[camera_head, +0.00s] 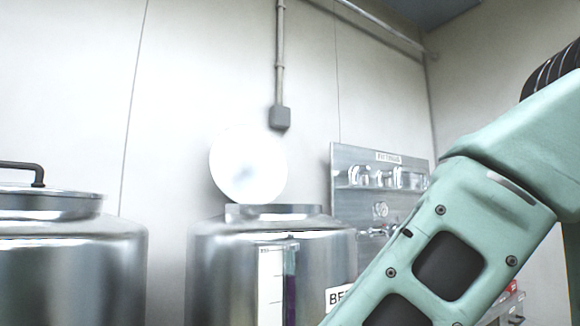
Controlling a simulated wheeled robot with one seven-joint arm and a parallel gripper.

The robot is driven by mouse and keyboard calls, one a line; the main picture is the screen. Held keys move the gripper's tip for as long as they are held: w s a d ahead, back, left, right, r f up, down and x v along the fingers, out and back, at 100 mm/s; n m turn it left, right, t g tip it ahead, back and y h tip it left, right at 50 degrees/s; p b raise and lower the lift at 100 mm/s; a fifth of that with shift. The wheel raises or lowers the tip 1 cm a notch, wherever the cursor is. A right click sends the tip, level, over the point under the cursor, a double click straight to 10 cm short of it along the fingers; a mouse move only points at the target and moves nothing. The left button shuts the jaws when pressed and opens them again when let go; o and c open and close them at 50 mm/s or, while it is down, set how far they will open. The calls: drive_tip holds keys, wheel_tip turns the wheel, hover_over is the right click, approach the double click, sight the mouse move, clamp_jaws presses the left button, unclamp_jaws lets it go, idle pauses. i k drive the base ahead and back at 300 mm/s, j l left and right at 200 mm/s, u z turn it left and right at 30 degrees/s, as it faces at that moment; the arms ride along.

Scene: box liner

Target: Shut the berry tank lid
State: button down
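The berry tank (215,262) is a shiny steel cylinder in the lower middle, with a white label reading "BE", the rest hidden by my arm. Its round white lid (248,165) stands raised, tilted up behind the collar (275,211) on the tank top. A sight strip on the tank front shows a dark purple content. My green arm crosses the lower right, in front of the tank's right side. My gripper is not in view.
Another steel tank (70,262) stands at the left with its lid down and a black handle on top. A metal panel (350,160) with valves and a gauge is on the wall behind the berry tank. A grey box (279,117) with conduit hangs above.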

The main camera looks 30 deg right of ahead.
sight(246, 165)
drive_tip(key=i+l, duration=0.15)
drive_tip(key=l, duration=0.25)
drive_tip(key=i+l, duration=0.15)
drive_tip(key=l, duration=0.2)
drive_tip(key=i+l, duration=0.15)
drive_tip(key=l, duration=0.25)
drive_tip(key=i+l, duration=0.2)
drive_tip(key=l, duration=0.15)
drive_tip(key=i+l, duration=0.15)
drive_tip(key=l, duration=0.25)
drive_tip(key=i+l, duration=0.15)
drive_tip(key=l, duration=0.2)
drive_tip(key=i+l, duration=0.15)
drive_tip(key=l, duration=0.25)
